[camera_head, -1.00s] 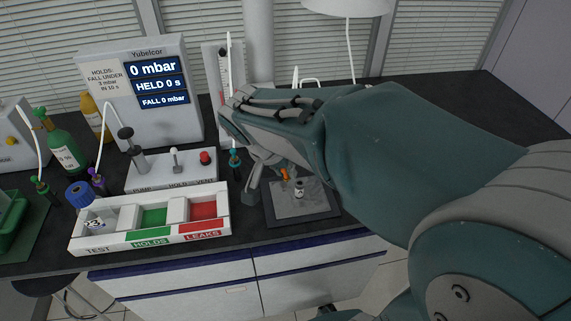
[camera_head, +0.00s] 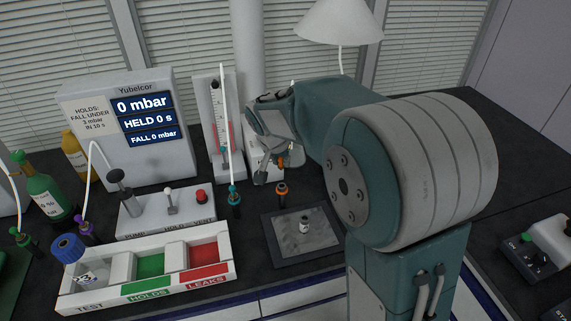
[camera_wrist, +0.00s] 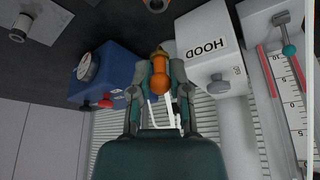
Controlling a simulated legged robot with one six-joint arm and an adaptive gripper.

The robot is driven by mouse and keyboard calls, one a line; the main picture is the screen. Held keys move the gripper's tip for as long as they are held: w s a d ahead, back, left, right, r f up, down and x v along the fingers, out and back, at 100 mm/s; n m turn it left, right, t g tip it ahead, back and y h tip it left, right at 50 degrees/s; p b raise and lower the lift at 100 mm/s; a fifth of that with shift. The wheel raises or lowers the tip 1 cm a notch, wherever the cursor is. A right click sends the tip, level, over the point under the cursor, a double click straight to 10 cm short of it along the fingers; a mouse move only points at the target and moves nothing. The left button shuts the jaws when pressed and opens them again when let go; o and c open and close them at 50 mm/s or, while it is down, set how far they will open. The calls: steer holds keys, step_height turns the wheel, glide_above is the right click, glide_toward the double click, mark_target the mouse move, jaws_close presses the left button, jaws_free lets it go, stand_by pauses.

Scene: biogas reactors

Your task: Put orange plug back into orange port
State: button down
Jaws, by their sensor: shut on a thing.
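My gripper (camera_head: 272,167) is shut on the orange plug (camera_head: 283,162), held above the bench. In the wrist view my gripper (camera_wrist: 163,68) has its fingers on either side of the orange plug (camera_wrist: 158,84). The orange port (camera_head: 281,194), a dark upright fitting with an orange collar, stands on the bench a little below the plug in the head view, apart from it. A round fitting at the top edge of the wrist view (camera_wrist: 155,4) looks like this port, partly cut off.
A teal fitting (camera_head: 234,196) with a white tube stands left of the port. A small vial (camera_head: 304,225) stands on a grey mat (camera_head: 275,240) in front. The pump unit (camera_head: 150,212) and TEST tray (camera_head: 110,295) are left.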

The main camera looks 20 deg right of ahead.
steer(key=shift+d+f, duration=0.15)
steer(key=shift+f, duration=0.55)
steer(key=shift+a+f, duration=0.2)
steer(key=shift+f, duration=1.5)
steer(key=shift+s+d+r, duration=0.1)
steer(key=shift+f, duration=1)
stand_by(0.3)
steer(key=c, duration=0.5)
jaws_free()
